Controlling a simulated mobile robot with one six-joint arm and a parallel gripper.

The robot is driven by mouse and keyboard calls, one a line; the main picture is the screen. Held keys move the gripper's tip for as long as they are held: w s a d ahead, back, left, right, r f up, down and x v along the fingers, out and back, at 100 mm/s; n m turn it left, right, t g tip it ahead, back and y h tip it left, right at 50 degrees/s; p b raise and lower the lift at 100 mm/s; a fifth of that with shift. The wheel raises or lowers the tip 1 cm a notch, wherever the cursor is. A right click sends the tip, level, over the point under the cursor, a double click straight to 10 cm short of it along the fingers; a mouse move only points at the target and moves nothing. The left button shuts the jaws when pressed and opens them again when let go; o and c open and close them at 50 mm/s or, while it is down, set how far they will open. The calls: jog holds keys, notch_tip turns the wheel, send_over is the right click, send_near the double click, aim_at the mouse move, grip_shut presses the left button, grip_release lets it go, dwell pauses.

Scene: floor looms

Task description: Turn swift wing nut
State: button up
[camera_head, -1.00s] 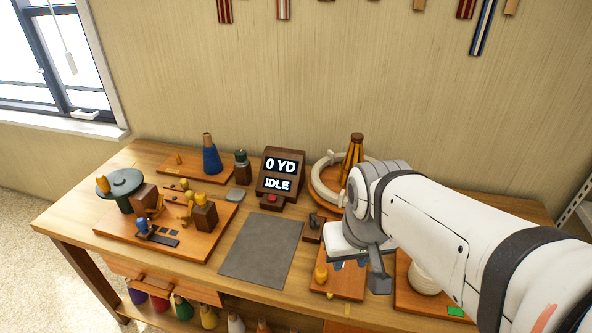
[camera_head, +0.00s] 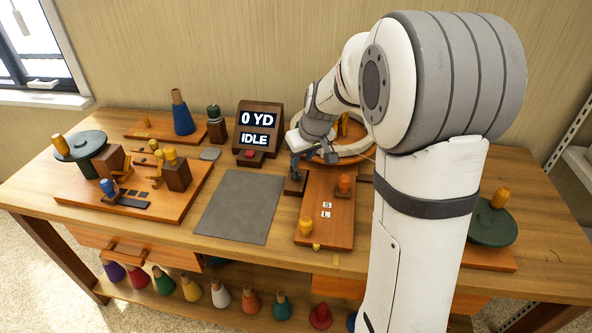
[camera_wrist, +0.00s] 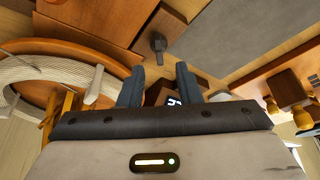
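The swift (camera_head: 350,149), a round wooden frame with a pale skein and upright wooden sticks, stands at the back right, partly hidden by my arm. In the wrist view its ring and skein (camera_wrist: 60,70) fill the left side, with a pale peg (camera_wrist: 94,86) sticking out. I cannot make out a wing nut for certain. A dark block (camera_head: 295,184) with a small grey knob (camera_wrist: 157,43) stands left of the swift. My gripper (camera_head: 314,157) is above the table near that block and the swift's front left. In the wrist view its fingers (camera_wrist: 160,88) are apart, with nothing between them.
A display (camera_head: 258,128) reading 0 YD and IDLE stands left of my gripper. A board marked S and L (camera_head: 325,225), with orange pegs, lies in front. A grey mat (camera_head: 240,207) is clear. A green disc (camera_head: 492,226) stands at right, and a winder board (camera_head: 150,205) at left.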

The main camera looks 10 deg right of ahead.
aim_at(296, 172)
jog(key=x, duration=0.8)
jog(key=shift+w+b, duration=0.1)
jog(key=shift+b, duration=0.2)
